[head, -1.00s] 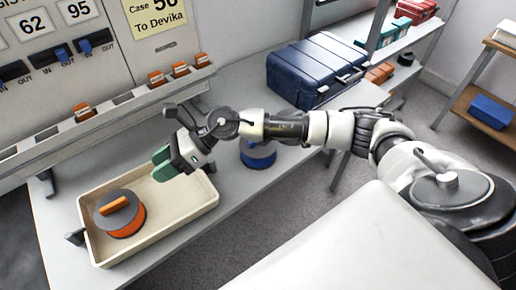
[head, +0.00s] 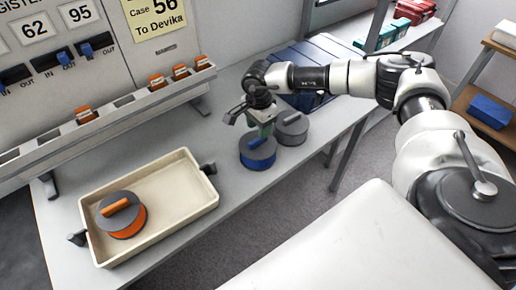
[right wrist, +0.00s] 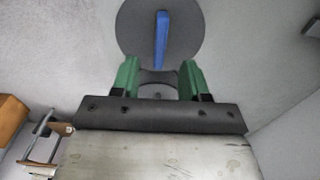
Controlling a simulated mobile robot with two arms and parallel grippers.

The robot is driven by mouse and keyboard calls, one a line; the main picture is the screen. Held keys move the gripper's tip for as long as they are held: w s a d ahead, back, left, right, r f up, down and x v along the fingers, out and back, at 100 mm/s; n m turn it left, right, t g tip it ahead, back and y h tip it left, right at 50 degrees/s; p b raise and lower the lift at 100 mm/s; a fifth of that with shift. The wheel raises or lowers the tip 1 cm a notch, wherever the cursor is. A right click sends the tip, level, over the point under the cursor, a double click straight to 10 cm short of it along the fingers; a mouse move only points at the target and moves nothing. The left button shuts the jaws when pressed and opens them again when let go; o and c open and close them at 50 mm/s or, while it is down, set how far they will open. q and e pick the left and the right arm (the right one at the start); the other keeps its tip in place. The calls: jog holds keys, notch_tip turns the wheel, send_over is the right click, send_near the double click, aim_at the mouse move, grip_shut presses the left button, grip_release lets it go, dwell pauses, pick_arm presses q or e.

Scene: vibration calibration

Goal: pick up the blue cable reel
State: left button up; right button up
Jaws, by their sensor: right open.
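The blue cable reel (head: 257,160) stands on the grey table, right of the tray in the head view. It has a dark grey top disc and a blue side. My left gripper is not in view.
A grey reel (head: 292,130) stands close beside the blue one. A cream tray (head: 187,211) holds an orange reel (head: 123,222). A dark blue case (head: 318,62) lies behind my right arm. A slotted rail (head: 130,108) runs along the back. Table between tray and reels is clear.

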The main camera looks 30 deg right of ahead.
aim_at(258, 148)
jog(key=shift+a+f+p, duration=0.15)
jog(key=shift+f+p, duration=0.45)
jog(key=shift+f, duration=1.7)
grip_shut()
jog(key=shift+r, duration=0.1)
